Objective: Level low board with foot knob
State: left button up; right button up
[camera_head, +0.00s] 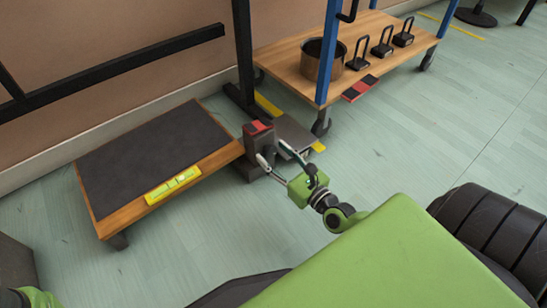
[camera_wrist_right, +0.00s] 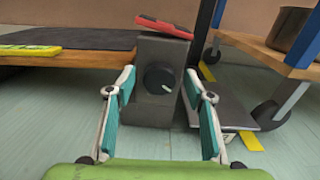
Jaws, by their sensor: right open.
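The low board (camera_head: 140,160) has a dark top and a wooden edge and sits close to the floor at left. A yellow spirit level (camera_head: 173,185) lies along its front edge; its bubble is too small to read. A dark grey block (camera_head: 258,145) stands at the board's right corner. In the right wrist view, the round black foot knob (camera_wrist_right: 159,78) with a pale pointer mark is on the block's front face. My right gripper (camera_head: 271,153) is open in front of the block, with its fingers (camera_wrist_right: 159,90) to either side of the knob. I see no contact.
A red and black piece (camera_wrist_right: 164,26) lies tilted on the block. A grey plate (camera_head: 297,136) with yellow ends is right of it. A wheeled wooden shelf (camera_head: 300,62) with blue posts holds a pot (camera_head: 318,62) and several black handled weights.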

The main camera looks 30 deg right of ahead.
jog(key=shift+w, duration=0.35)
jog(key=c, duration=1.1)
